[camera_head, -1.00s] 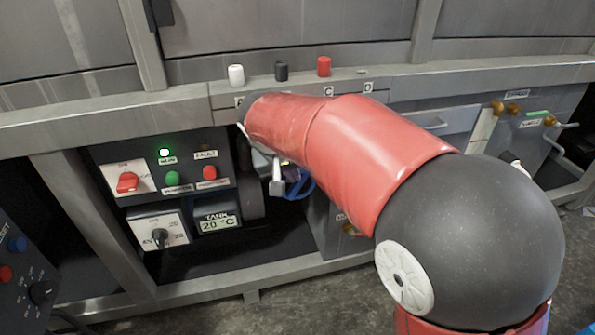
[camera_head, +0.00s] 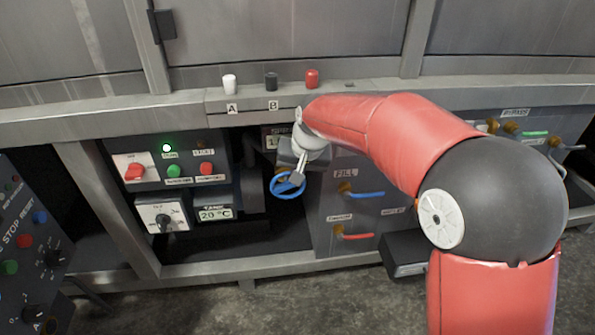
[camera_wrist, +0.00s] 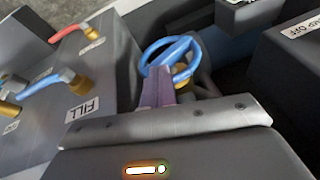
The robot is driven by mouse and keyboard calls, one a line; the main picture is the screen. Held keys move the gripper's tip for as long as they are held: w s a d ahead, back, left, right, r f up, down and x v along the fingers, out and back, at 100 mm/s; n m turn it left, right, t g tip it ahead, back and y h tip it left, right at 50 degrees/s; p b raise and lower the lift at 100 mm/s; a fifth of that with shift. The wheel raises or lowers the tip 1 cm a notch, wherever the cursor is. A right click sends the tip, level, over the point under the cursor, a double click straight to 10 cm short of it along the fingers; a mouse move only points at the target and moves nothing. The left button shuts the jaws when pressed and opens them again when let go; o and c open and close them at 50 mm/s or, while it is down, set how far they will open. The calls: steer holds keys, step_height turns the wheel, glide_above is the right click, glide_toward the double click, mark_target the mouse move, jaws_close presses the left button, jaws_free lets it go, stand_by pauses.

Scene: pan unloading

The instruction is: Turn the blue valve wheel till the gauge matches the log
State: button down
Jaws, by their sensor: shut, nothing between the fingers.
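The blue valve wheel (camera_head: 288,196) sits below the counter ledge, left of the FILL panel. It also shows in the wrist view (camera_wrist: 147,52), with a brass-coloured part behind it. My gripper (camera_head: 292,181) is at the wheel, its fingers overlapping the wheel's opening in the picture. In the wrist view its purple fingers (camera_wrist: 158,78) are together and reach toward the near part of the rim; I cannot tell whether they touch it. A small display (camera_head: 271,141) behind my wrist is partly hidden and its reading is cut off. No log is clearly identifiable.
The TANK display (camera_head: 214,214) reads 20 °C. A switch panel (camera_head: 185,153) with a lit green lamp is left of the wheel. The FILL panel (camera_head: 331,208) with blue and red lever handles is close on the right. White, black and red knobs stand on the ledge.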

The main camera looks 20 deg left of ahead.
steer(key=shift+w+d+f, duration=0.55)
steer(key=shift+d+f, duration=0.2)
steer(key=shift+d, duration=0.15)
steer(key=shift+f, duration=0.1)
steer(key=shift+d, duration=0.1)
stand_by(0.3)
